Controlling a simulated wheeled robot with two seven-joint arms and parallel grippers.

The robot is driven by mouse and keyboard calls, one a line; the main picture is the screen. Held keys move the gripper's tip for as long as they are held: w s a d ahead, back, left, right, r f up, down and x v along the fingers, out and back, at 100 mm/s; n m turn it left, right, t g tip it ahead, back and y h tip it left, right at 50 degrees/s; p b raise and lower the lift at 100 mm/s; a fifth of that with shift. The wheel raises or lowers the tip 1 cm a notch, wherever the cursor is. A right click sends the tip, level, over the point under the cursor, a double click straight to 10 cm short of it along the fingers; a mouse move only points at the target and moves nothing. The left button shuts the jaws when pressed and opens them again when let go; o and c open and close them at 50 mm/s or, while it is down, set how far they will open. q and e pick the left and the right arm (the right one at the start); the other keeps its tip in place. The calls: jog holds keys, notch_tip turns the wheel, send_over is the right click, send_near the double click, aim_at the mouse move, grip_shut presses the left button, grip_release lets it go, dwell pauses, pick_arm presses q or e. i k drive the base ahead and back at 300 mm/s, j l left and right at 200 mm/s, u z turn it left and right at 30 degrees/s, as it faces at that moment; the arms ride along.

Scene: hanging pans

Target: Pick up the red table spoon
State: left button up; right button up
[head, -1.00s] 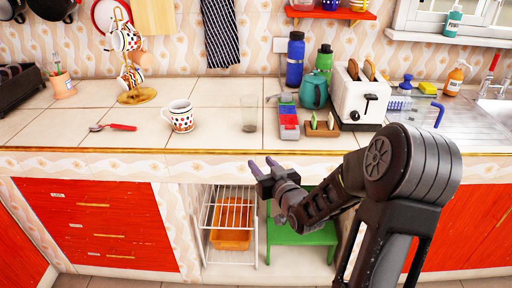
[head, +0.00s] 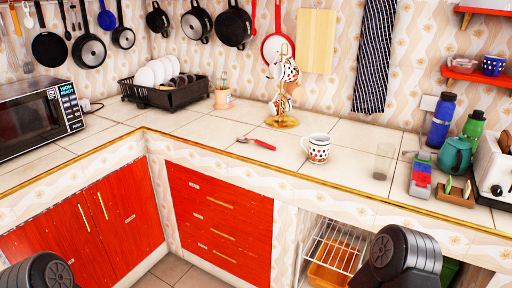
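The table spoon with a red handle (head: 263,145) lies on the tiled counter (head: 210,133), its metal bowl pointing left. It lies just left of a white mug with dark and red dots (head: 317,149). Black parts of my arms show at the bottom left and bottom right edges in the head view. Neither of my grippers is in view, so I cannot see their fingers or what they hold.
A gold mug stand (head: 282,121) stands behind the spoon. A clear glass (head: 383,161) is right of the mug. A black dish rack (head: 166,94) and a microwave (head: 38,116) are on the left. The counter around the spoon is clear.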

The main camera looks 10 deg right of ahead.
aim_at(241, 139)
jog(key=i+j, duration=0.4)
jog(key=i, duration=0.2)
jog(key=i+j, duration=0.4)
jog(key=i, duration=0.2)
jog(key=i+j, duration=0.4)
jog(key=i, duration=0.15)
